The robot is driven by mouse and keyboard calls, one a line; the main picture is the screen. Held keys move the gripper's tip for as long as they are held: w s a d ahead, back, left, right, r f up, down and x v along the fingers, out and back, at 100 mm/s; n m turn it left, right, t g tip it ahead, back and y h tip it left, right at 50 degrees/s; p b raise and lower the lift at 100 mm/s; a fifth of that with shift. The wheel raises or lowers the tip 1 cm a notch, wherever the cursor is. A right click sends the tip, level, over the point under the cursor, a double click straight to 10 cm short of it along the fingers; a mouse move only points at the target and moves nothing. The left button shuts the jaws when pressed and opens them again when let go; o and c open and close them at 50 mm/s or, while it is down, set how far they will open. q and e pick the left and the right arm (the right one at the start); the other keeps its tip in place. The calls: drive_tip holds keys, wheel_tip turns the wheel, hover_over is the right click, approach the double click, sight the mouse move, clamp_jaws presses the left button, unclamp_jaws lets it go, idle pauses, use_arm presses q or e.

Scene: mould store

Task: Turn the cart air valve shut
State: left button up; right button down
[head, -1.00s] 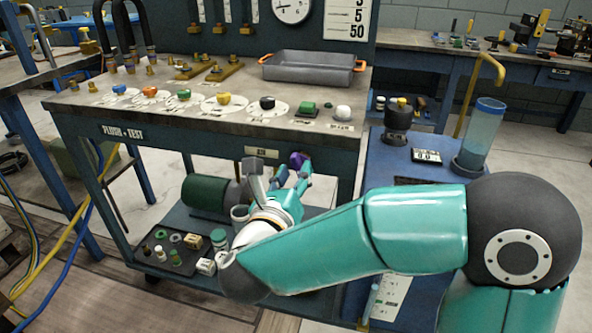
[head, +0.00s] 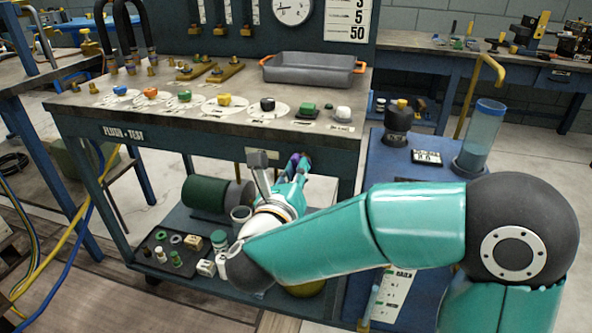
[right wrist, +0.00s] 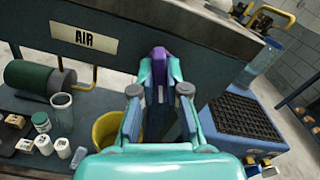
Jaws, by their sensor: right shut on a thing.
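The cart (head: 100,131) marked "FLUSH + TEST" stands in the middle of the head view. A purple valve handle (right wrist: 159,57) shows at its front rail in the right wrist view, right of an "AIR" label (right wrist: 85,41). A small part of the handle also shows in the head view (head: 296,158). My right gripper (right wrist: 161,80) is shut on the purple handle, with its teal fingers on both sides. The fingers hide most of the handle and the valve body, so its exact angle is unclear. My left gripper is not in view.
On the lower shelf are a green cylinder (head: 204,193), a clear cup (right wrist: 62,107), small jars and a yellow bucket (right wrist: 107,131). A blue unit (head: 405,172) with a clear tube (head: 483,137) stands close on the right. Hoses lie on the left.

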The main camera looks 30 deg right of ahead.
drive_tip(key=shift+n, duration=0.3)
drive_tip(key=n, duration=1.3)
drive_tip(key=shift+w+a+f, duration=0.1)
drive_tip(key=shift+w+f, duration=0.1)
drive_tip(key=shift+f, duration=0.05)
idle(0.4)
drive_tip(key=c, duration=1.2)
unclamp_jaws()
drive_tip(key=shift+f, duration=0.1)
